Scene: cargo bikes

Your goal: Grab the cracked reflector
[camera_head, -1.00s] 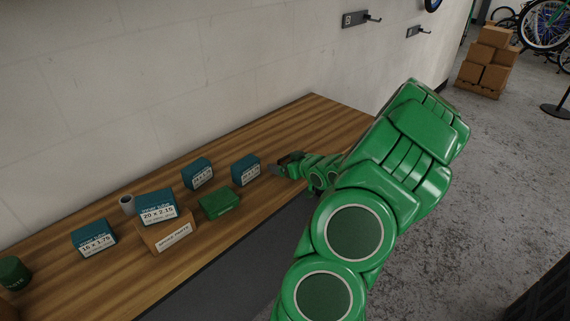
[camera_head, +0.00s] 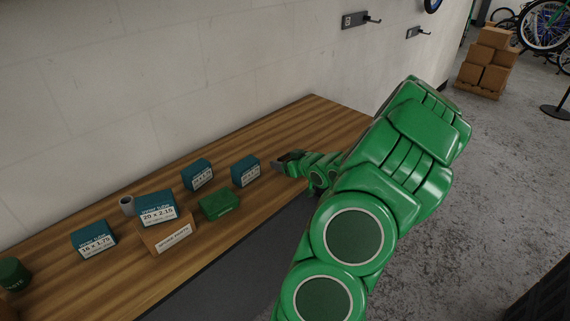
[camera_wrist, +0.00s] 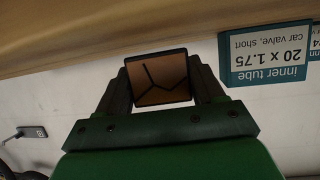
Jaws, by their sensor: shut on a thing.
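The cracked reflector (camera_wrist: 158,79) is an amber square with a dark frame and dark branching crack lines. In the wrist view it sits between the two dark fingers of my gripper (camera_wrist: 160,88), which are shut on it. In the head view my gripper (camera_head: 279,165) is low over the right part of the wooden bench, just right of a teal inner tube box (camera_head: 245,171). The reflector is too small to make out clearly there. I cannot tell whether it touches the bench.
The wooden bench (camera_head: 318,122) runs along the wall. Several teal inner tube boxes, a green box (camera_head: 220,204), a cardboard spare parts box (camera_head: 168,236), a grey cup (camera_head: 127,204) and a green tin (camera_head: 13,273) stand left of my gripper. The bench's far right end is clear.

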